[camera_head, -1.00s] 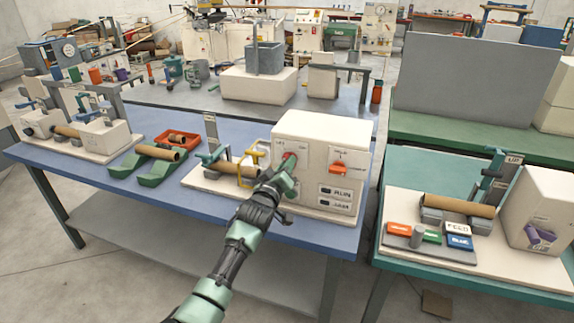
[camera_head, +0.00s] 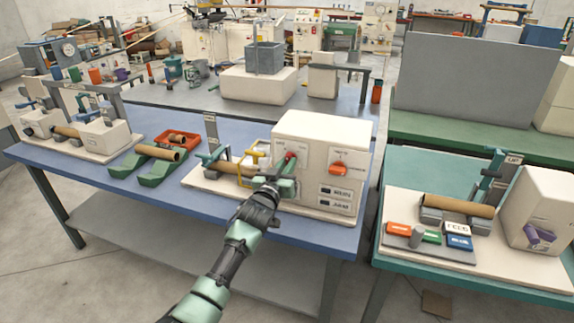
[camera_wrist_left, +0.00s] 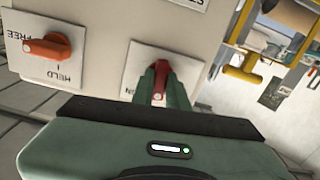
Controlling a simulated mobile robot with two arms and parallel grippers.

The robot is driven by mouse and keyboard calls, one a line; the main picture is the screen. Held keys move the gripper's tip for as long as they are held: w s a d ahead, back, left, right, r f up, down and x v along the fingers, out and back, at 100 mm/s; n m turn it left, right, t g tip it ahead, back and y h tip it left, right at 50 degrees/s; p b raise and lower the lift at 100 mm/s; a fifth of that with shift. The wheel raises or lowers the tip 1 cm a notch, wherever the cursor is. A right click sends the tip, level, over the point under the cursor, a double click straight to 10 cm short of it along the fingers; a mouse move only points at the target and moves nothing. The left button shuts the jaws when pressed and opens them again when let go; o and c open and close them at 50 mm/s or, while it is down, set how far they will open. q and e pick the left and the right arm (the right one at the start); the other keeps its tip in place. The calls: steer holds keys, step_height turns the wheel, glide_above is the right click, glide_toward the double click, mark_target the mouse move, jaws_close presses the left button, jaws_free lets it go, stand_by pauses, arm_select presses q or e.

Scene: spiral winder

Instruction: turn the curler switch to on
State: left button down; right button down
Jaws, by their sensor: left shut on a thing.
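The curler switch, a red knob (camera_head: 291,155) on a pale plate, is on the front of the white box (camera_head: 320,135). It also shows in the left wrist view as a red knob (camera_wrist_left: 161,68) with an "ON" label beside it. My left gripper (camera_head: 288,170) has its green fingers around this knob and is shut on it. In the left wrist view the gripper (camera_wrist_left: 160,88) covers the lower part of the knob. The other end of the switch's label is hard to read. My right gripper is not in view.
An orange-red knob (camera_head: 338,168) marked FREE and HELD in the wrist view (camera_wrist_left: 47,47) is beside the switch. Two black-windowed labels (camera_head: 336,192) are below it. A yellow frame (camera_head: 252,160) and cardboard tube (camera_head: 225,167) stand left of the box.

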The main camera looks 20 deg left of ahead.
arm_select(q)
steer(key=shift+m, duration=4.6)
steer(key=c, duration=1.4)
jaws_free()
steer(key=s+b, duration=0.1)
steer(key=s, duration=0.6)
steer(key=shift+s, duration=0.4)
steer(key=shift+a, duration=0.15)
